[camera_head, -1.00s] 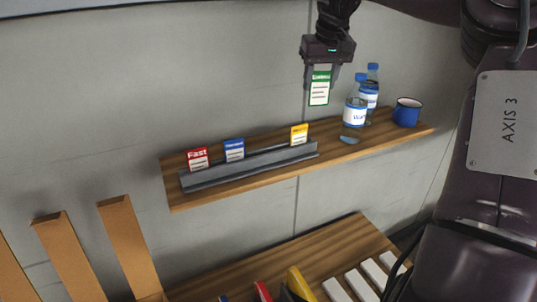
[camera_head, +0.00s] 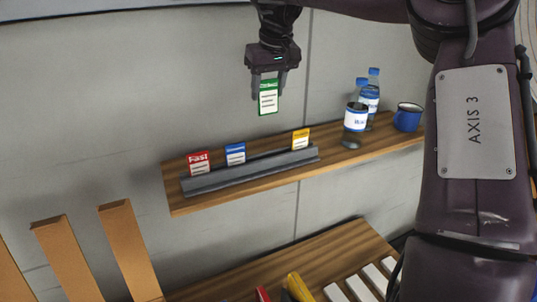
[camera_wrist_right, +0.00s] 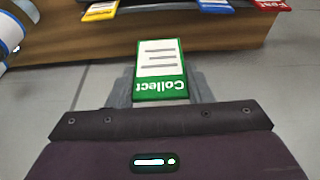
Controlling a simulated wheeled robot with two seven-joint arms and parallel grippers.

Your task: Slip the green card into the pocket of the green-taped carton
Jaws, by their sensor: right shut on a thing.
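The green card (camera_head: 268,98) has a white lower part and hangs upright below my right gripper (camera_head: 268,80), which is shut on its green top edge. In the right wrist view the card (camera_wrist_right: 160,68) reads "Collect" and sits between the fingers of the gripper (camera_wrist_right: 160,92). The card is in the air in front of the wall, above the shelf and apart from it. The green-taped carton and its pocket do not show in these frames. My left gripper is not in view.
A grey rack (camera_head: 250,172) on the wooden shelf (camera_head: 350,152) holds a red card (camera_head: 199,163), a blue card (camera_head: 235,154) and a yellow card (camera_head: 300,139). Water bottles (camera_head: 356,118) and a blue mug (camera_head: 408,117) stand at the right. A lower wooden surface (camera_head: 330,250) holds coloured items.

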